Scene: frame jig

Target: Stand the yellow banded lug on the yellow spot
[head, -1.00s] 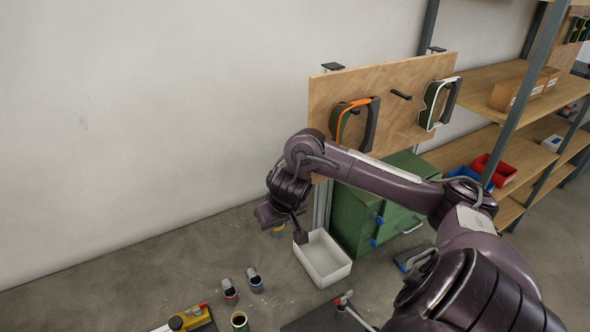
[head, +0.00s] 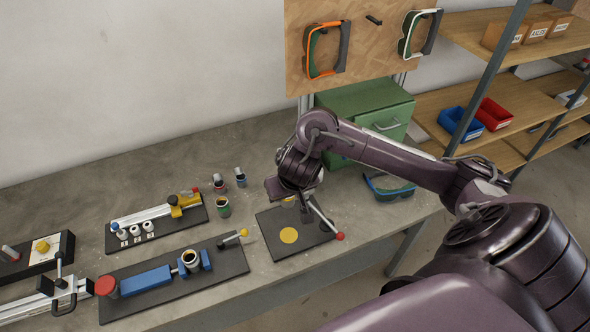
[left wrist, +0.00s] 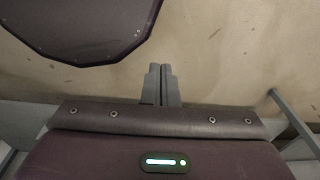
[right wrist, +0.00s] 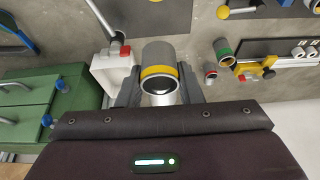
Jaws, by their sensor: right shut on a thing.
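The yellow banded lug (right wrist: 158,72) is a grey cylinder with a yellow ring near one end. My right gripper (right wrist: 158,92) is shut on it, one finger on each side. In the head view my right gripper (head: 297,203) is over the far part of a dark plate (head: 268,220), with the lug mostly hidden behind it. The yellow spot (head: 289,235) is a flat disc on this plate, clear and nearer the camera than the gripper. My left gripper (left wrist: 161,82) is shut and empty in the left wrist view, away from the bench objects.
A lever with a red knob (head: 339,236) stands at the plate's right. Red (head: 218,184), blue (head: 240,178) and green (head: 223,208) banded lugs stand to the left. A blue clamp fixture (head: 150,279) lies further left.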

